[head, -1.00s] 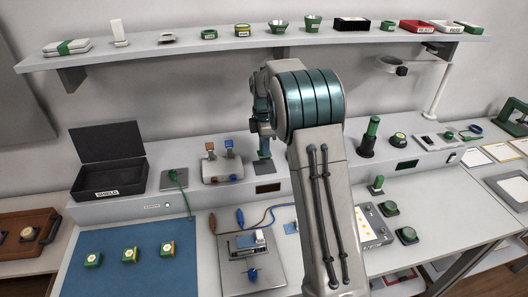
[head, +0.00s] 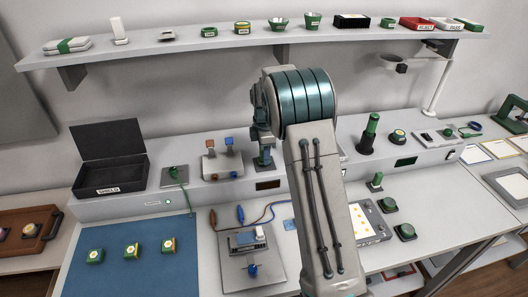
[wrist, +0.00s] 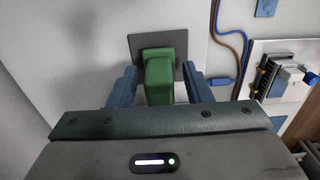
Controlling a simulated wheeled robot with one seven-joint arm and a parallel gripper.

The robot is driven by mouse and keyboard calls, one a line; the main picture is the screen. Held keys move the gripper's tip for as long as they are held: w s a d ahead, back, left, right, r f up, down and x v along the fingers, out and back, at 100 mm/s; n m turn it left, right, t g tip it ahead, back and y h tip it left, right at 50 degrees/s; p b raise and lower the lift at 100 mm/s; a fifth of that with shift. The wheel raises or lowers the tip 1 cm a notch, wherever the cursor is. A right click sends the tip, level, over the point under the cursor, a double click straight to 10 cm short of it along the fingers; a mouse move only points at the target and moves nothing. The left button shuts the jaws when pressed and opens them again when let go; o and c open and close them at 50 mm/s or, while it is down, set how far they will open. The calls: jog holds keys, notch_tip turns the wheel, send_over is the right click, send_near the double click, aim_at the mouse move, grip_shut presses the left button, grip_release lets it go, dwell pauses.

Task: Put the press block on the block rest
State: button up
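A green block (wrist: 160,78) stands on a dark square plate (wrist: 136,48) in the wrist view. It looks like the press block, and the plate may be the block rest, but I cannot be sure of either. My gripper (wrist: 160,90) has its two blue-grey fingers on either side of the block, with small gaps showing, so it looks open. In the head view my gripper (head: 264,153) is over the raised grey ledge at the middle, partly hidden by my arm. The block's contact with the plate is largely visible only from above.
A fixture with a blue knob (head: 252,269) and blue and brown cables (head: 262,217) lie in front of the ledge. A black open box (head: 110,176) and a switch stand (head: 222,163) are to the left. A green post (head: 370,133) stands right of my arm.

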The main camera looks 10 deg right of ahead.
jog(key=shift+r, duration=0.15)
notch_tip(320, 180, up, 11)
jog(key=shift+r+b, duration=0.1)
jog(key=shift+b, duration=0.6)
jog(key=s+r+m+t, duration=0.1)
jog(key=s+r+m, duration=0.3)
jog(key=s, duration=0.5)
jog(key=s+r+m+t, duration=0.1)
jog(key=s+r+m, duration=0.2)
jog(key=s+m, duration=0.35)
jog(key=s+f+m, duration=0.2)
jog(key=s+m, duration=0.1)
jog(key=s, duration=0.6)
jog(key=s+f+m+t, duration=0.1)
jog(key=s+f+m, duration=0.2)
jog(key=s, duration=0.7)
jog(key=shift+s+f+m+t, duration=0.15)
jog(key=shift+s+m+t, duration=0.15)
jog(key=shift+m, duration=0.45)
jog(key=shift+a, duration=0.1)
